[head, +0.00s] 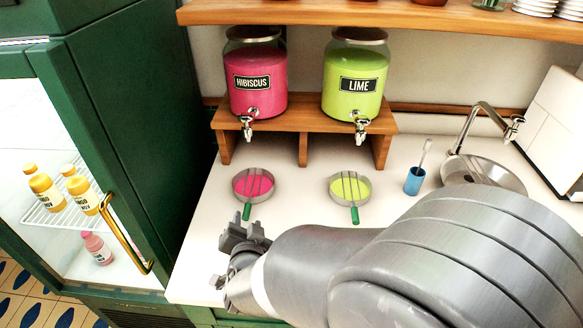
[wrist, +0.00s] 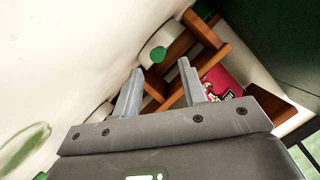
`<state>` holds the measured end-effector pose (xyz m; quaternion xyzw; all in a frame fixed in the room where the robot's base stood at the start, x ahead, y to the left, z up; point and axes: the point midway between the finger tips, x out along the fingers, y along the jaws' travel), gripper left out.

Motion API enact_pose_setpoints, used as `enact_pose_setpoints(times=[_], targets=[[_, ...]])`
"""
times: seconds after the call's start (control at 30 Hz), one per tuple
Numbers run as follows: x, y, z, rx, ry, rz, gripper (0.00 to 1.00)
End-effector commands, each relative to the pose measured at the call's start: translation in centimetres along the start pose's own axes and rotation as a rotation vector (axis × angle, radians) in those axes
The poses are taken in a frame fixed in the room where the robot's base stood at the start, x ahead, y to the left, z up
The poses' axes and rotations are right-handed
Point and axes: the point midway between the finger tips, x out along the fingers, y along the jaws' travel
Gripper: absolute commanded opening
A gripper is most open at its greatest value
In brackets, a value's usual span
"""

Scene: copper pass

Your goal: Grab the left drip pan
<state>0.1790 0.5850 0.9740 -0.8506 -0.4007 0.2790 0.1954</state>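The left drip pan (head: 253,184) is a round grey pan with pink liquid under a barred grate. It lies on the counter in front of the hibiscus dispenser, its green handle pointing toward me. My gripper (head: 243,237) is just in front of that handle in the head view, apart from it. The wrist view shows its two fingers (wrist: 160,85) spread, with nothing held between them. A pale round shape with a green spot (wrist: 158,53) shows beyond the fingers; I cannot tell which pan it is.
The right drip pan (head: 350,187), with lime liquid, lies to the right. Behind stand the hibiscus dispenser (head: 257,82) and lime dispenser (head: 354,80) on a wooden stand (head: 302,122). A blue cup (head: 414,181) and the sink (head: 484,173) are right; a green fridge is left.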

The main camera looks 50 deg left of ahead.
Motion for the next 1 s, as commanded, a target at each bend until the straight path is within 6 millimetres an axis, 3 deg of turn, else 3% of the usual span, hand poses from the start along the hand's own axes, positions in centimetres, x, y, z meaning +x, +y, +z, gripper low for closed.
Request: enact_pose_setpoints(times=[0.23, 0.53, 0.83, 1.0], targets=[[2.1, 0.1, -0.2, -0.001, 0.0, 0.0, 0.38], [6.2, 0.1, -0.6, 0.0, 0.0, 0.001, 0.38], [6.6, 0.1, -0.7, -0.001, 0.0, 0.0, 0.38], [6.6, 0.1, -0.7, -0.001, 0.0, 0.0, 0.25]])
